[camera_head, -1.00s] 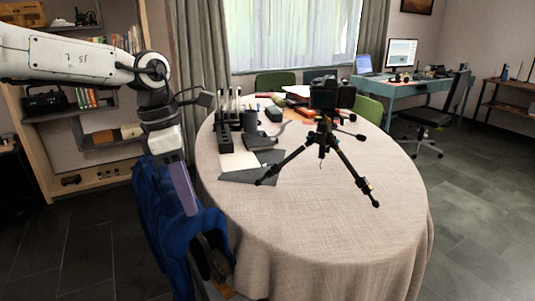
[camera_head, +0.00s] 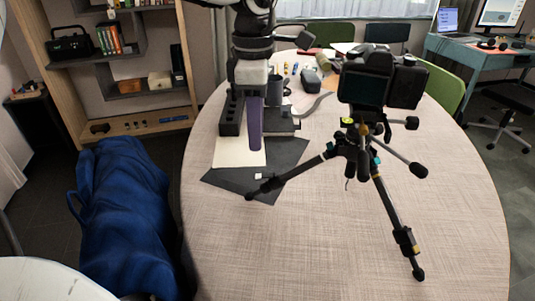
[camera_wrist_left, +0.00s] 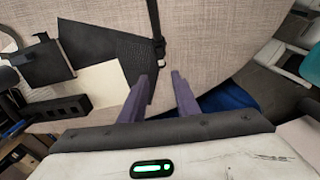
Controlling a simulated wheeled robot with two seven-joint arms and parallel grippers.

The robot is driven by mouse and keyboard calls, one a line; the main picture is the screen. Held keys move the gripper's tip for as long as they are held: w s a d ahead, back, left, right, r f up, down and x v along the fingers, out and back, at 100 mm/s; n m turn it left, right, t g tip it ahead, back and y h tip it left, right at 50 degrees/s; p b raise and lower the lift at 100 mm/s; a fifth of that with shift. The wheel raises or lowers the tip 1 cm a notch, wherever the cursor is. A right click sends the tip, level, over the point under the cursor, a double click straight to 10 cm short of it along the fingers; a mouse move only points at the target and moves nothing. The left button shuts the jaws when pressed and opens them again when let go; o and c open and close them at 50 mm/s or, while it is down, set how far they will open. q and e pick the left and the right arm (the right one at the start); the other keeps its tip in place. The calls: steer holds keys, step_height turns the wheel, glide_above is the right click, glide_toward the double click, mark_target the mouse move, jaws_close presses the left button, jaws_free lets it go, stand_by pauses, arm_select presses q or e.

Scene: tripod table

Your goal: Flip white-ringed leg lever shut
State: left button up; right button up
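A black tripod (camera_head: 362,150) stands on the round table with a camera (camera_head: 382,80) on top. Its left leg (camera_head: 300,172) reaches toward the table's left side, with a dark lever clamp (camera_head: 270,183) near the foot. Its right leg (camera_head: 390,210) has a clamp (camera_head: 405,240) low down. I cannot make out a white ring on either leg. My left gripper (camera_head: 255,145) hangs above the table, left of the tripod. In the left wrist view its purple fingers (camera_wrist_left: 161,77) are apart and empty; a leg with a clamp (camera_wrist_left: 159,47) lies just beyond them. My right gripper is not in view.
A black organizer (camera_head: 231,115) stands behind my left gripper. A blue cloth (camera_head: 120,215) hangs left of the table. The front tabletop (camera_head: 300,255) is clear.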

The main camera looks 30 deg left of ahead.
mark_target(256, 176)
arm_select(q)
steer(key=f, duration=0.9)
steer(key=shift+s+b, duration=0.25)
steer(key=shift+b, duration=0.1)
jaws_close()
